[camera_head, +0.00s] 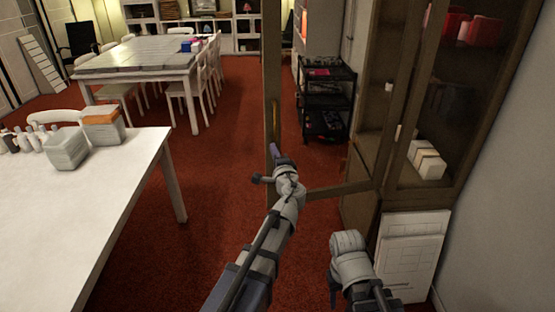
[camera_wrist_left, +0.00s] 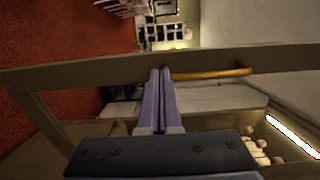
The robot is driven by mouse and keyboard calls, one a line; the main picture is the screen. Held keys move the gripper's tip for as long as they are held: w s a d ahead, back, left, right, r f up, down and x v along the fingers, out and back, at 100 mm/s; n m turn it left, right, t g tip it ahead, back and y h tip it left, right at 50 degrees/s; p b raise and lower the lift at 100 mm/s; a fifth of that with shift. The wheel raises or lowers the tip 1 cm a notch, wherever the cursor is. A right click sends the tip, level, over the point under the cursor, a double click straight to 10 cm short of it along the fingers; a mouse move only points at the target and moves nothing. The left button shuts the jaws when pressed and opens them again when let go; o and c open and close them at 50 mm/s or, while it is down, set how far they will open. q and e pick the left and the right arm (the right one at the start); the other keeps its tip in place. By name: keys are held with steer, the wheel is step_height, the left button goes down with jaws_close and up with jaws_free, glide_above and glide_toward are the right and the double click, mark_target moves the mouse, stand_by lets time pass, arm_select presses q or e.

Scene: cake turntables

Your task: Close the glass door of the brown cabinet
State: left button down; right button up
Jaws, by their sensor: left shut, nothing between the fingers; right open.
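The brown cabinet (camera_head: 362,190) stands at the right against the wall. Its glass door (camera_head: 328,190) is swung open, its free-edge upright rising in the middle of the head view. A brass handle (camera_head: 276,116) is on that upright; it also shows in the left wrist view (camera_wrist_left: 212,73). My left gripper (camera_head: 277,152) is shut and empty, at the door's upright just below the handle. In the left wrist view its fingers (camera_wrist_left: 160,98) reach the door frame (camera_wrist_left: 95,72); contact is unclear. My right gripper (camera_head: 334,290) is low, near the cabinet's base; its fingers are mostly hidden.
A white table (camera_head: 85,205) with bottles and boxes stands at the left. A black shelf cart (camera_head: 325,100) is behind the door. White panels (camera_head: 412,255) lean by the cabinet at the lower right. Red carpet (camera_head: 215,190) is clear between table and door.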

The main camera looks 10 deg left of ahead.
mark_target(268, 138)
arm_select(q)
steer(key=x, duration=0.5)
steer(key=shift+w+a, duration=0.15)
steer(key=shift+w, duration=0.15)
